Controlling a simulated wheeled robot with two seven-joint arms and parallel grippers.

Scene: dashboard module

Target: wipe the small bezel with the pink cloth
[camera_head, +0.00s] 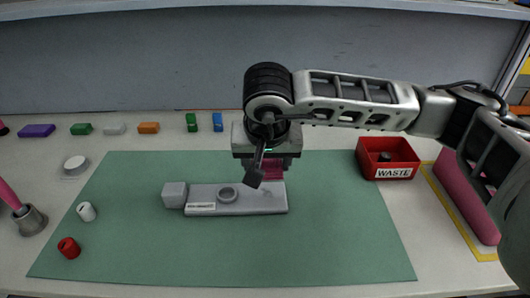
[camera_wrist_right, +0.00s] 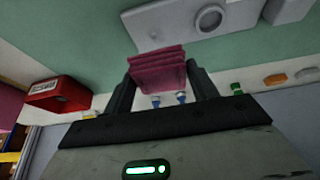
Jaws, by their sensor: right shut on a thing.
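The small bezel (camera_head: 227,193) is a grey ring on top of the light grey dashboard module (camera_head: 262,200), which lies on the green mat. The bezel also shows at the top of the right wrist view (camera_wrist_right: 209,17). My right gripper (camera_head: 266,165) is over the module's back right part, to the right of the bezel. It is shut on the folded pink cloth (camera_wrist_right: 158,68), which hangs between its fingers; some pink also shows in the head view (camera_head: 272,170). The cloth is apart from the bezel. My wrist hides part of the cloth. My left gripper is not in view.
A red waste bin (camera_head: 388,155) stands at the back right, with a dark item inside. Several coloured blocks line the back of the table. A white cylinder (camera_head: 86,211) and a red one (camera_head: 68,247) stand at left. The mat's front (camera_head: 230,250) is clear.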

